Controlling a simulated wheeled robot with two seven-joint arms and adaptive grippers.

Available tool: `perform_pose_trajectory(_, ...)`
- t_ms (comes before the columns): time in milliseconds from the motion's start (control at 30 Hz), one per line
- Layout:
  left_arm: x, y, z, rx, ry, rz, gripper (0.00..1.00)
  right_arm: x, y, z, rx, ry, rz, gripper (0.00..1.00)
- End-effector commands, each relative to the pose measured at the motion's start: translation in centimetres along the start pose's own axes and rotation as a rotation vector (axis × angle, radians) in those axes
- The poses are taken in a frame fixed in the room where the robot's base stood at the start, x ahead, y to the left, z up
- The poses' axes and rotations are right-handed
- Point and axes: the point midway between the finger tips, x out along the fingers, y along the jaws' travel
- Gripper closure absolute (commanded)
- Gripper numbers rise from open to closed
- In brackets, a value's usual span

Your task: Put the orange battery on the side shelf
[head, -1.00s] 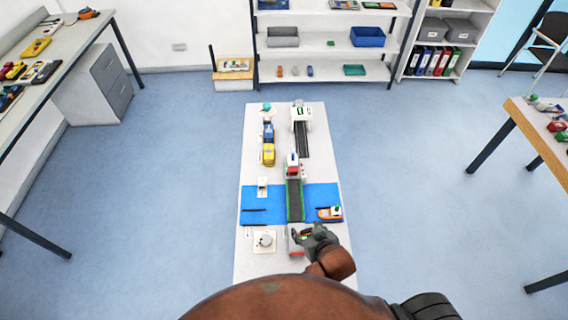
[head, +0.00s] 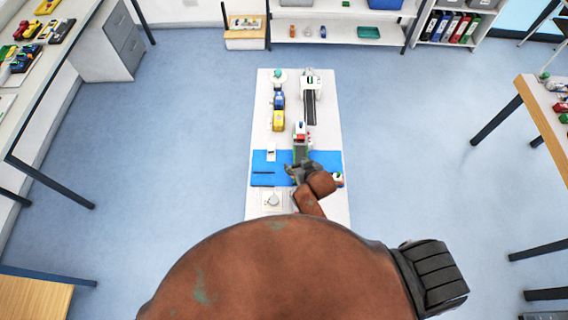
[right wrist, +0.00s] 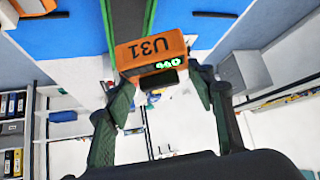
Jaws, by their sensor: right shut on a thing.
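The orange battery (right wrist: 150,52) shows in the right wrist view as a block marked U31 with a small green display. It sits at the fingertips of my right gripper (right wrist: 160,82), which is shut on it. In the head view the right gripper (head: 298,172) is over the blue strip of the long white table (head: 326,125); the battery cannot be made out there. I cannot tell which surface is the side shelf: a low wooden stand (head: 245,42) and a white shelf unit (head: 335,41) stand at the back. My left gripper is not in view.
On the table are a blue and yellow truck (head: 278,110), a black conveyor (head: 310,105) and a red and white model (head: 300,131). A long bench (head: 60,75) stands left and a wooden table (head: 540,105) right. Blue floor around the table is clear.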

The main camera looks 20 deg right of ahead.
Motion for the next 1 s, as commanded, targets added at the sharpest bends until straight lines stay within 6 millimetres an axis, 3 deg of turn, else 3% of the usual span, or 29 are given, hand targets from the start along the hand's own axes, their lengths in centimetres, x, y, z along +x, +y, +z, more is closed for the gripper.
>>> perform_pose_trajectory(67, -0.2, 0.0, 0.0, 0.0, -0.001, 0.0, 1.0, 1.7, -1.3, -0.7, 0.0, 0.001, -0.002, 0.8)
perform_pose_trajectory(333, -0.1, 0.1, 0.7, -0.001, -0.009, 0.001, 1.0, 6.9, -3.4, 0.5, -0.001, 0.0, 0.001, 0.8)
perform_pose_trajectory(567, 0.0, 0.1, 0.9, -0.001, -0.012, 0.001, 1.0, 8.6, -4.1, 0.8, 0.0, 0.002, 0.0, 0.8)
perform_pose_trajectory(767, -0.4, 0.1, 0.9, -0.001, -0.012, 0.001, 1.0, 10.5, -4.1, 2.7, 0.0, -0.001, 0.001, 0.8)
perform_pose_trajectory(1000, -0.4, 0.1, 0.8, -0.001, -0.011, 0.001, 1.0, 10.8, -4.1, 3.0, 0.0, 0.002, 0.0, 0.8)
